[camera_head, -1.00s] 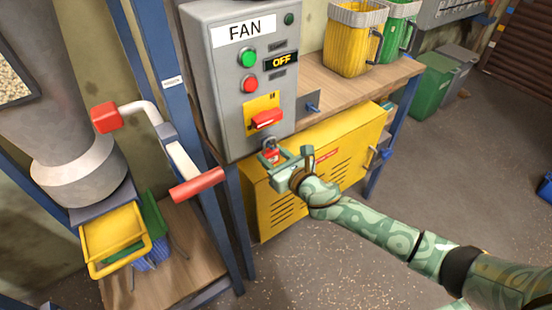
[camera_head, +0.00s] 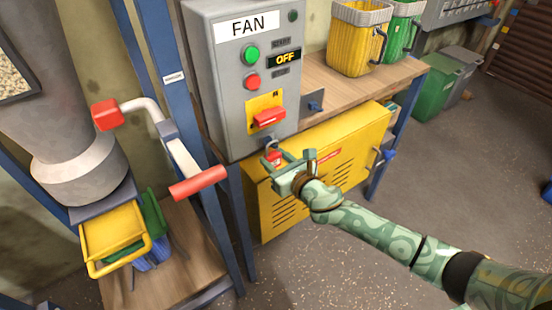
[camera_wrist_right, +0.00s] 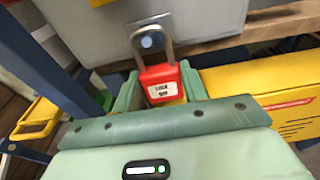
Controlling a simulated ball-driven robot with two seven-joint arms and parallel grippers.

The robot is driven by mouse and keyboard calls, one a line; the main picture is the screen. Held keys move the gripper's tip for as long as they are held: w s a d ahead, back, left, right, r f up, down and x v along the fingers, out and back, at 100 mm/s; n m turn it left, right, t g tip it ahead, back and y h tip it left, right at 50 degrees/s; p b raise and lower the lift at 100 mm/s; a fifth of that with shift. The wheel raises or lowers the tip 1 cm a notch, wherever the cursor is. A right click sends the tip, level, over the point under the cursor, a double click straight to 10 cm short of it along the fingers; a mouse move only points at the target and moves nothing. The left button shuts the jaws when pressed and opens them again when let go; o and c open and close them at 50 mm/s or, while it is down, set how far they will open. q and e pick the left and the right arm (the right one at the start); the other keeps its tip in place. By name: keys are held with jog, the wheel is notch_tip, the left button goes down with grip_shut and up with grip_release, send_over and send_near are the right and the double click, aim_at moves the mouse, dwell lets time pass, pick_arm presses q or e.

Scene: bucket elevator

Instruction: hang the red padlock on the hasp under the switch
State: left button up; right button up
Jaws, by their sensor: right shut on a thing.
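The red padlock (camera_head: 274,158) is between the fingers of my right gripper (camera_head: 281,163), just below the bottom edge of the grey FAN box (camera_head: 229,95). In the right wrist view the padlock (camera_wrist_right: 160,75) stands upright, its white label facing me and its metal shackle pointing up. My right gripper (camera_wrist_right: 161,84) is shut on its body. The shackle is at the box's underside, where a small pale hasp tab shows behind it; I cannot tell whether the shackle passes through. The red switch handle (camera_head: 268,117) sits on a yellow plate above. My left gripper is out of view.
A yellow vented cabinet (camera_head: 345,150) stands behind and below my right gripper. A wooden shelf (camera_head: 336,91) with yellow and green buckets is right of the box. A blue post (camera_head: 165,90) and a red-handled crank (camera_head: 198,183) are to the left.

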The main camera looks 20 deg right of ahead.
dwell(0.4)
jog(key=o, duration=1.1)
jog(key=shift+f+p+v, duration=0.1)
jog(key=shift+f+v, duration=0.25)
jog(key=shift+v, duration=1.3)
jog(key=shift+f+p+v, duration=0.15)
jog(key=shift+f+v, duration=0.25)
jog(key=shift+v, duration=1.2)
jog(key=shift+f+p+v, duration=0.1)
jog(key=shift+f+v, duration=0.25)
jog(key=shift+v, duration=1.3)
jog(key=shift+s+d, duration=0.1)
jog(key=shift+s, duration=0.05)
